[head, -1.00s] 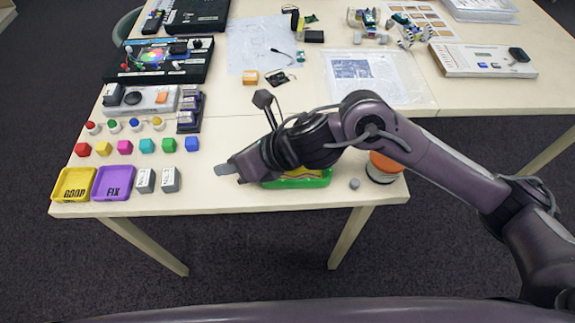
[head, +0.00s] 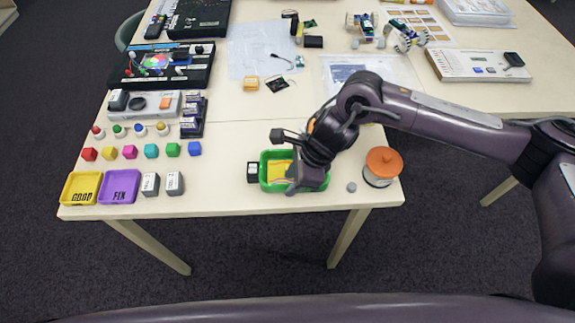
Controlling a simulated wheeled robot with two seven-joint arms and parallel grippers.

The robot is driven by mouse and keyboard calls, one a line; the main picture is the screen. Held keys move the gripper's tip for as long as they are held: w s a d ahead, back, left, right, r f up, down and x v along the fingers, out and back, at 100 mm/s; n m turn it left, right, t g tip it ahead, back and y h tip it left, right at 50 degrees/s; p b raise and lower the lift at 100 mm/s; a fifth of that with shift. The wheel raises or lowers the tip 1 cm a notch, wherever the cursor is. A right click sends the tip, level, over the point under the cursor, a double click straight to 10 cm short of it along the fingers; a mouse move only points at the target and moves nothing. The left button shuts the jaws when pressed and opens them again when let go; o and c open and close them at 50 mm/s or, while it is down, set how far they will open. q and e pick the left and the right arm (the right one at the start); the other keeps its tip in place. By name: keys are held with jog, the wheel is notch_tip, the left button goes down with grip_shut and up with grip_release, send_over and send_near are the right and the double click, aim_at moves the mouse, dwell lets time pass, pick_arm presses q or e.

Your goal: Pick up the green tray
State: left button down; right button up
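The green tray (head: 264,178) lies on the table near its front edge, with something yellow inside it. My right gripper (head: 291,188) is over the right part of the tray, pointing down, and hides that side. I cannot tell whether it touches the tray or whether its fingers are open. My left gripper is not in view.
A small black block (head: 253,172) stands just left of the tray. An orange-topped jar (head: 382,167) and a small grey ball (head: 351,187) are to the right. Yellow (head: 69,201) and purple (head: 107,200) trays and several coloured cubes are at the left.

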jog(key=shift+a+f, duration=0.25)
jog(key=shift+f, duration=0.35)
grip_shut()
jog(key=shift+r, duration=0.15)
